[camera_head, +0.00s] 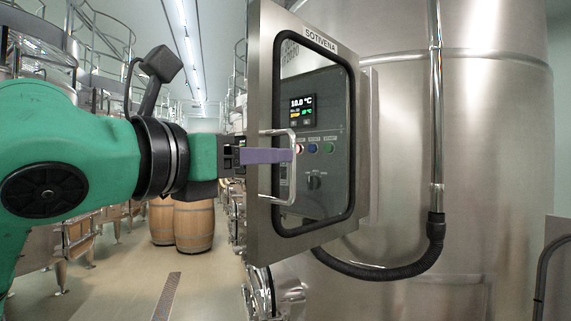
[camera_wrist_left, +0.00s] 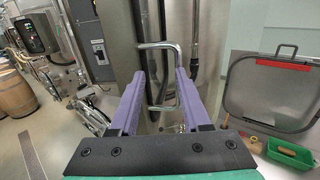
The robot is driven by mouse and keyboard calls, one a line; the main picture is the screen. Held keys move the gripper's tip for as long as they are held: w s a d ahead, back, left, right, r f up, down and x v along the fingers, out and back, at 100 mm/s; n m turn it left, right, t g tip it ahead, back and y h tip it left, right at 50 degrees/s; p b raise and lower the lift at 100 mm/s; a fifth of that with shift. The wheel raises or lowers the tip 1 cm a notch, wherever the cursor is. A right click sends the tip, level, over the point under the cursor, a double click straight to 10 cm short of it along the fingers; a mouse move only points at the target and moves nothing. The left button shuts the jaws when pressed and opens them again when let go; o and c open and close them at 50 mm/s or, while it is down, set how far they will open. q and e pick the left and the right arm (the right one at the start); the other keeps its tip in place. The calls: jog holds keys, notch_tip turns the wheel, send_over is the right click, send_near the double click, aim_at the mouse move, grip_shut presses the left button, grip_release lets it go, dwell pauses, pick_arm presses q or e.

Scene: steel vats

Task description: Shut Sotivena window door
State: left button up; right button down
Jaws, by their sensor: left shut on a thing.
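The Sotivena window door (camera_head: 262,110) is a steel-framed door with a dark-edged window and a "SOTIVENA" label at its top. It stands ajar in front of the control box (camera_head: 368,130) on the vat, whose display and buttons show through the window. Its bright metal handle (camera_head: 292,180) is on the left part of the door; it also shows in the left wrist view (camera_wrist_left: 157,45). My left gripper (camera_head: 291,155), with purple fingers, is shut on this handle; its fingers also show in the left wrist view (camera_wrist_left: 162,80). My right gripper is in neither view.
The large steel vat (camera_head: 490,150) fills the right, with a black hose (camera_head: 390,272) curving below the box. Wooden barrels (camera_head: 193,226) stand on the aisle floor at left. A green tray (camera_wrist_left: 289,152) is at right in the left wrist view.

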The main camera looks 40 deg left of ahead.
pick_arm(q)
jog(key=shift+a+f, duration=0.2)
jog(key=shift+f, duration=0.45)
jog(key=shift+s+f+g+b, duration=0.15)
jog(key=shift+g+b, duration=0.15)
jog(key=shift+b, duration=0.15)
jog(key=shift+s, duration=0.45)
jog(key=s+b, duration=0.1)
jog(key=s, duration=0.9)
jog(key=shift+s+d+r, duration=0.2)
jog(key=shift+s, duration=0.1)
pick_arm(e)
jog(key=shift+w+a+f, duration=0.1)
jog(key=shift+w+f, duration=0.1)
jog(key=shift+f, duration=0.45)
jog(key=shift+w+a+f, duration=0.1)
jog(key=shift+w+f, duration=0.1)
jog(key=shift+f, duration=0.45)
pick_arm(q)
jog(key=shift+b, duration=0.35)
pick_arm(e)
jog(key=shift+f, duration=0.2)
